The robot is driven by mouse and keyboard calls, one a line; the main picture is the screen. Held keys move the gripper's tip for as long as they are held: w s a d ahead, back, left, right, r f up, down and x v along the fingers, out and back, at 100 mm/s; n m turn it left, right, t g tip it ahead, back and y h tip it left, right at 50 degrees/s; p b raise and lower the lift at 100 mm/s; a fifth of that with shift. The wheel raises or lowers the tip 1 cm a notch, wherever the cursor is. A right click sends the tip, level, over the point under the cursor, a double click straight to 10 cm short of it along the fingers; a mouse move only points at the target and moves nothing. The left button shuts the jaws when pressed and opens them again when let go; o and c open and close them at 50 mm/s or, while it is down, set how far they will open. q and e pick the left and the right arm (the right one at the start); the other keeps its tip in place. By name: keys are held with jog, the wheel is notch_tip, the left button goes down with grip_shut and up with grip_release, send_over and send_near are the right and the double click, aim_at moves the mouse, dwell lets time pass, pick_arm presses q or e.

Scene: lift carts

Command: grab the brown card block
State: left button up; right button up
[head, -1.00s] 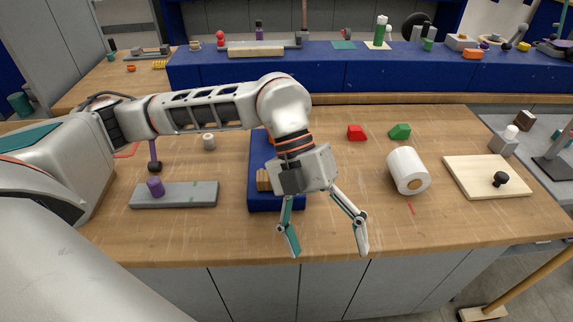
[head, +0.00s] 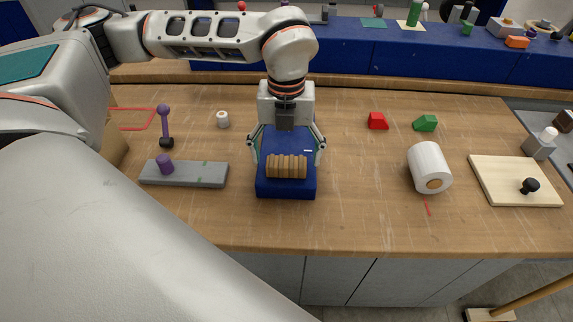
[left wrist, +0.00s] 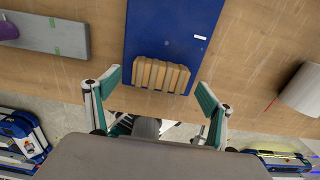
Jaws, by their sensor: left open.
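The brown ridged block (head: 286,166), with several slats or grooves, lies on the near half of a blue board (head: 286,188) in the middle of the table. It also shows in the left wrist view (left wrist: 161,75), just ahead of the fingers. My left gripper (head: 288,150) is open and empty, pointing down over the blue board, with its fingers spread to either side. In the left wrist view the gripper (left wrist: 158,87) has one finger on each side of the block, apart from it. My right gripper is not in view.
A grey bar with a purple knob (head: 184,174) lies to the left. A white roll (head: 429,167), a red block (head: 377,121), a green block (head: 425,123) and a pale board (head: 515,181) stand to the right. Bare wood separates the blue board from the roll.

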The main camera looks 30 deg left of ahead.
pick_arm(q)
jog(key=shift+f, duration=1.2)
jog(key=c, duration=1)
jog(key=shift+r, duration=0.1)
